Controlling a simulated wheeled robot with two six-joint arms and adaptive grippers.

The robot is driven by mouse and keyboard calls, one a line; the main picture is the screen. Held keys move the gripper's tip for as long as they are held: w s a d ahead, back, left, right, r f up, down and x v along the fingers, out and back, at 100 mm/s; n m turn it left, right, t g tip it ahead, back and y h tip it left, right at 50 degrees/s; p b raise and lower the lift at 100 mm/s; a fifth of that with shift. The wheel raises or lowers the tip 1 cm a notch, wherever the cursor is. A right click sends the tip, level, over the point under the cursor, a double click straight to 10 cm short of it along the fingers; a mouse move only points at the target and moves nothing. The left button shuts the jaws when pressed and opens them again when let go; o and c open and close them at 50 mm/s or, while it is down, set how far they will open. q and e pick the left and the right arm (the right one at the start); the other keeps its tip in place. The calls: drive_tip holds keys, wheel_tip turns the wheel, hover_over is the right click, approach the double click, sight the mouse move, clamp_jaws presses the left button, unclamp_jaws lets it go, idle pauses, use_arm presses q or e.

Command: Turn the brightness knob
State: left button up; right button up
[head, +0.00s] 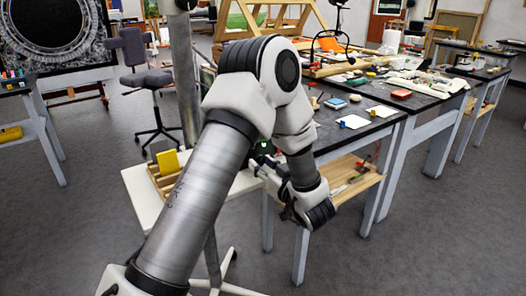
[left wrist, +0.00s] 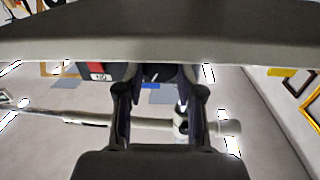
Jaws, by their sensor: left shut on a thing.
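My left gripper (left wrist: 159,84) has its two dark fingers on either side of a small dark knob (left wrist: 157,71) with a white mark, in the left wrist view. The gripper is shut on this knob, though the exact contact at the fingertips is hard to see. A small panel with red and white markings (left wrist: 98,72) sits left of the knob. In the head view the left gripper (head: 266,163) is beside the white stand table, partly hidden by my own arm. A small green spot (head: 265,148) shows near it. My right gripper is not in view.
The white stand table (head: 131,184) carries a wooden rack (head: 158,184) with a yellow block (head: 167,162). A dark workbench (head: 385,98) crowded with tools stands to the right, with a wooden lower shelf (head: 355,187). An office chair (head: 150,80) stands behind. The floor at front right is clear.

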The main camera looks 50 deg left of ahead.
use_arm(q)
drive_tip(key=m+p, duration=0.1)
drive_tip(key=p, duration=0.1)
drive_tip(key=m+p, duration=0.1)
drive_tip(key=p, duration=0.1)
drive_tip(key=shift+r+m, duration=0.3)
drive_tip(key=shift+f+m+p, duration=0.25)
drive_tip(key=shift+m+p, duration=0.45)
drive_tip(key=shift+p, duration=0.25)
drive_tip(key=o, duration=1.2)
drive_tip(key=shift+c, duration=0.2)
drive_tip(key=s+d, duration=0.1)
drive_tip(key=d, duration=1)
drive_tip(key=shift+s+d+r, duration=0.2)
drive_tip(key=shift+s+d, duration=0.05)
drive_tip(key=shift+d, duration=0.15)
